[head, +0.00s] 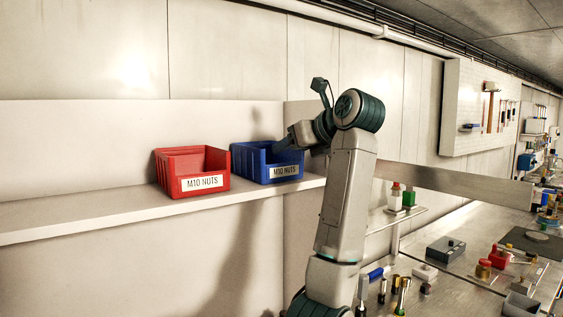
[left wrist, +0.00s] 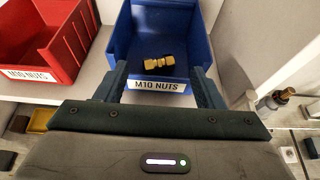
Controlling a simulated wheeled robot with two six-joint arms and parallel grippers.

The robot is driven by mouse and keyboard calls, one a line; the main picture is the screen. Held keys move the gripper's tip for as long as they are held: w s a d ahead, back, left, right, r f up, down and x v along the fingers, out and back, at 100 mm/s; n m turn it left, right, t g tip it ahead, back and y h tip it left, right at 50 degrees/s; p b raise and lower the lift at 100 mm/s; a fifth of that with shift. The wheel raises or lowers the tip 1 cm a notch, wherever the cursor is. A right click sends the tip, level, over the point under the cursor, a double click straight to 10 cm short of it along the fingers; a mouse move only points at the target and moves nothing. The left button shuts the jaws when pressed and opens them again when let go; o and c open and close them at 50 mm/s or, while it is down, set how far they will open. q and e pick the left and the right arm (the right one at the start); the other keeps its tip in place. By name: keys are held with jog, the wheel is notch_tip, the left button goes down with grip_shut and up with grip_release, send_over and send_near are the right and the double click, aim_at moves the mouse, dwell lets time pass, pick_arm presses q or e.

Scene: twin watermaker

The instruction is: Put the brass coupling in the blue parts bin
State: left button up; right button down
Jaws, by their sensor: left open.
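The blue parts bin (head: 248,163) stands on the wall shelf and carries an "M10 NUTS" label. It also shows in the left wrist view (left wrist: 190,30). The brass coupling (left wrist: 159,63) appears in the left wrist view, lying crosswise inside the blue bin near its labelled front. In the head view the coupling is hidden. My left gripper (head: 281,146) is over the bin's right side in the head view. In the left wrist view its two fingers are spread wide, with the coupling apart from both. My right gripper is not in view.
A red bin (head: 200,186), also labelled "M10 NUTS", stands just left of the blue bin. The shelf (head: 90,219) is bare further left. A workbench at the right holds several small parts, a grey box (head: 446,249) and tools. A pegboard (head: 472,135) hangs behind.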

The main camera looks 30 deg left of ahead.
pick_arm(q)
jog(key=shift+b+v, duration=0.45)
jog(key=shift+v, duration=1.65)
